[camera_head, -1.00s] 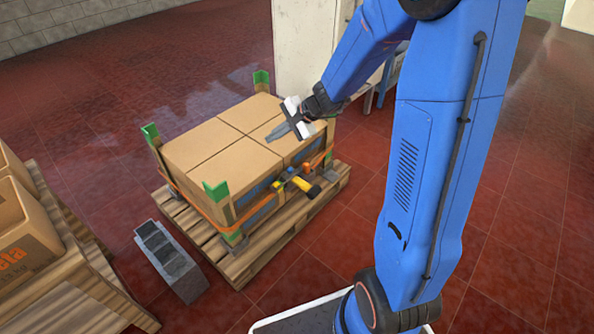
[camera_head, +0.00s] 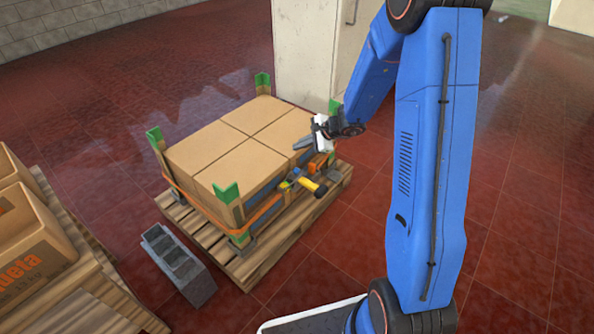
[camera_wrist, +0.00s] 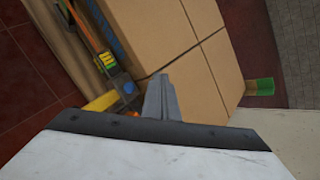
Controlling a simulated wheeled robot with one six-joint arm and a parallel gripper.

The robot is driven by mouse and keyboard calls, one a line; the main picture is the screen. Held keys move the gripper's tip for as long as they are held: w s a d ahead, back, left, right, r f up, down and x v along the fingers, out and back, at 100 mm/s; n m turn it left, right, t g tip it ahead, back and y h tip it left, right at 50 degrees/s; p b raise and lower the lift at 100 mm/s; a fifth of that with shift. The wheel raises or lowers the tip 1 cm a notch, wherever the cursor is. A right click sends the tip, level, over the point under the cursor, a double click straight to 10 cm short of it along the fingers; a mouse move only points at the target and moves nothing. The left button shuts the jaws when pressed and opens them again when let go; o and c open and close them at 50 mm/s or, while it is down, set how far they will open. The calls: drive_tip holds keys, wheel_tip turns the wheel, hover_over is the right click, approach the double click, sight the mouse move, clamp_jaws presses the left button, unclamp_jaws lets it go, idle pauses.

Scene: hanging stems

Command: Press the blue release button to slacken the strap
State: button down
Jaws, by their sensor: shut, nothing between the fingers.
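The orange strap (camera_head: 262,215) runs around the stacked cartons (camera_head: 238,145) on a wooden pallet (camera_head: 245,272). A ratchet buckle (camera_head: 292,181) with a yellow handle (camera_head: 311,187) sits on the strap at the near right side. In the wrist view the buckle (camera_wrist: 106,64) is left of my fingers, with the yellow handle (camera_wrist: 99,103) below it. My gripper (camera_head: 302,143) is shut and empty, beside the cartons' right edge and above and behind the buckle. Its fingers (camera_wrist: 160,84) look apart from the buckle.
Green corner protectors (camera_head: 228,192) stand at the carton corners. A grey concrete block (camera_head: 178,262) lies on the floor left of the pallet. A pale cabinet (camera_head: 305,55) stands behind. Red floor at front right is clear.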

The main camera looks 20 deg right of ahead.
hover_over(299, 172)
drive_tip(key=shift+f, duration=4.4)
drive_tip(key=shift+f, duration=0.4)
drive_tip(key=shift+f, duration=0.6)
drive_tip(key=shift+r, duration=1.05)
drive_tip(key=shift+r, duration=2.5)
